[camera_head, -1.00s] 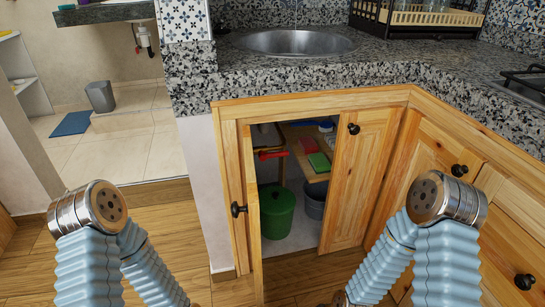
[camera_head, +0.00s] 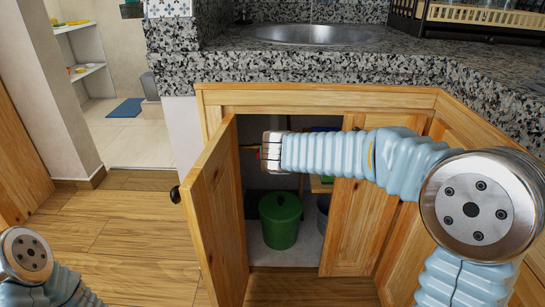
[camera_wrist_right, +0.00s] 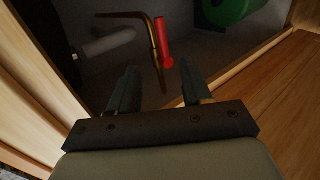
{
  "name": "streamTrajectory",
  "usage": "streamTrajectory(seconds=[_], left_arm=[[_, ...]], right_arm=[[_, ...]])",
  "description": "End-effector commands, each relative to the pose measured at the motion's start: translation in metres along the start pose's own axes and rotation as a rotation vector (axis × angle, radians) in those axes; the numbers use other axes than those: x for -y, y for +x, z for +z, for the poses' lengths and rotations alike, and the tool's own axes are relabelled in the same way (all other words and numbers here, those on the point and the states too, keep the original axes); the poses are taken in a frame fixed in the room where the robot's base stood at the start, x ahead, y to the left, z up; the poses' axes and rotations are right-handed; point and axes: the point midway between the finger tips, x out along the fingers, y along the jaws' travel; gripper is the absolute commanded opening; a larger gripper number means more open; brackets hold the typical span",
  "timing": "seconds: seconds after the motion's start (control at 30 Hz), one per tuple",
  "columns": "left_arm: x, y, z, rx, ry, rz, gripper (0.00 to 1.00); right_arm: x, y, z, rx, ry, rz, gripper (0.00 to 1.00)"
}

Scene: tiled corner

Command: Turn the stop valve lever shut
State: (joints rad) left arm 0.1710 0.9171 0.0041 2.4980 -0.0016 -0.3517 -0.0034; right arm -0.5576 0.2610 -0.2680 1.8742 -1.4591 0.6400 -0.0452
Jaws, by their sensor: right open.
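The red lever (camera_wrist_right: 163,42) lies beside a bent brass pipe (camera_wrist_right: 154,38) inside the cabinet in the right wrist view. In the head view only a small bit of red shows by my right wrist. My right gripper (camera_wrist_right: 158,80) is open and empty, its two dark fingers pointing at the lever. The lever's lower end is just past the fingertips, nearer the right finger; I cannot tell whether they touch. In the head view my right arm reaches across the cabinet opening and hides most of the valve. My left gripper is out of view.
The open wooden door (camera_head: 215,210) stands left of the opening. A green lidded bin (camera_head: 280,222) stands on the cabinet floor. A pale cylinder (camera_wrist_right: 108,45) lies left of the pipe. The granite counter (camera_head: 300,66) overhangs the cabinet. Wood floor at left is clear.

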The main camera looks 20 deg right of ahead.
Motion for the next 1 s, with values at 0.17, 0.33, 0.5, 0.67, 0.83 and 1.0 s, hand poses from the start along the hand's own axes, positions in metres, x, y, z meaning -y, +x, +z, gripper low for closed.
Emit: streamTrajectory(seconds=[0.17, 0.33, 0.5, 0.67, 0.83, 1.0], left_arm=[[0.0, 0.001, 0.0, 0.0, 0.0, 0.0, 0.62], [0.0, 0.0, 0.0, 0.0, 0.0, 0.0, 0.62], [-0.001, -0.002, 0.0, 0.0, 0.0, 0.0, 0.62], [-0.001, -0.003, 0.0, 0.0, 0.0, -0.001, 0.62], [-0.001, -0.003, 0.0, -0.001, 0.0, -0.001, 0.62], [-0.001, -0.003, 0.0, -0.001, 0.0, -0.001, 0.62]], right_arm=[[0.002, 0.036, 0.0, 0.003, -0.001, -0.004, 0.48], [0.003, 0.077, 0.0, 0.002, -0.002, -0.006, 0.48], [0.002, 0.108, 0.0, 0.002, 0.0, -0.006, 0.48], [0.003, 0.125, 0.0, 0.0, 0.0, -0.006, 0.48], [0.003, 0.13, 0.0, -0.001, 0.0, -0.005, 0.48], [0.003, 0.13, -0.001, -0.002, 0.001, -0.005, 0.48]])
